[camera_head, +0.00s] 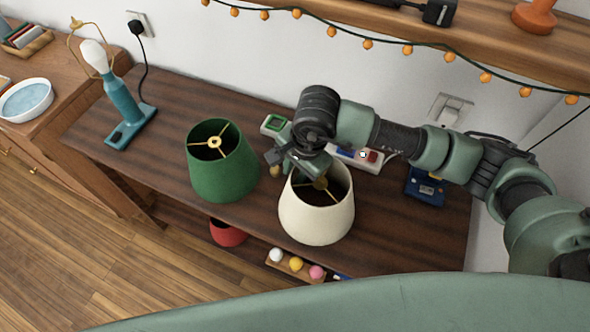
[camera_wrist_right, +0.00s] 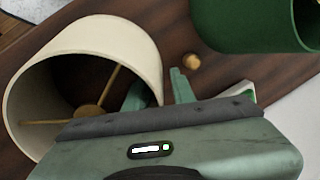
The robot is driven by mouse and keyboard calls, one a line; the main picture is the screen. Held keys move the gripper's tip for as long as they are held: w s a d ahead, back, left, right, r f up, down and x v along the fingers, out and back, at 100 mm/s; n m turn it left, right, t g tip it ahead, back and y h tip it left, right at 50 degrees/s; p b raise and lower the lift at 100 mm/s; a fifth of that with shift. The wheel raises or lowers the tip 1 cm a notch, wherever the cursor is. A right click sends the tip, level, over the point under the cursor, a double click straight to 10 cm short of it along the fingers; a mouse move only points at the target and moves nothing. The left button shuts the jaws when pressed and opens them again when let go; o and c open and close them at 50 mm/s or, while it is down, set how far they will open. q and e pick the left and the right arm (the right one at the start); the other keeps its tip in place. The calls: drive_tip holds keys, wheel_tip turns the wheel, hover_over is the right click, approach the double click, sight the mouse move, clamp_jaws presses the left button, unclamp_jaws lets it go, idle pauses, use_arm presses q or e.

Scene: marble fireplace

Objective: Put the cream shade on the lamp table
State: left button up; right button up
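The cream shade (camera_head: 315,217) stands at the front middle of the dark wooden table (camera_head: 405,245), its open top with brass spokes facing up. It also shows in the right wrist view (camera_wrist_right: 105,38). My right gripper (camera_head: 285,160) is at its back rim. In the right wrist view one finger is inside the shade and the other outside, with the rim between them and a gap showing beside the outer finger. The teal lamp (camera_head: 118,100), with a bare bulb, stands at the table's left end. My left gripper is out of view.
A green shade (camera_head: 222,170) stands just left of the cream one. A small round knob-like object (camera_wrist_right: 191,62) lies near my fingers. A power strip (camera_head: 350,158) and blue item (camera_head: 425,187) are behind and right. Bare tabletop lies between lamp and green shade.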

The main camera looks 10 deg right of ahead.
drive_tip(key=shift+r, duration=0.5)
wheel_tip(320, 180, up, 11)
drive_tip(key=s+d+b, duration=0.1)
drive_tip(key=s+b, duration=0.1)
drive_tip(key=shift+d, duration=0.25)
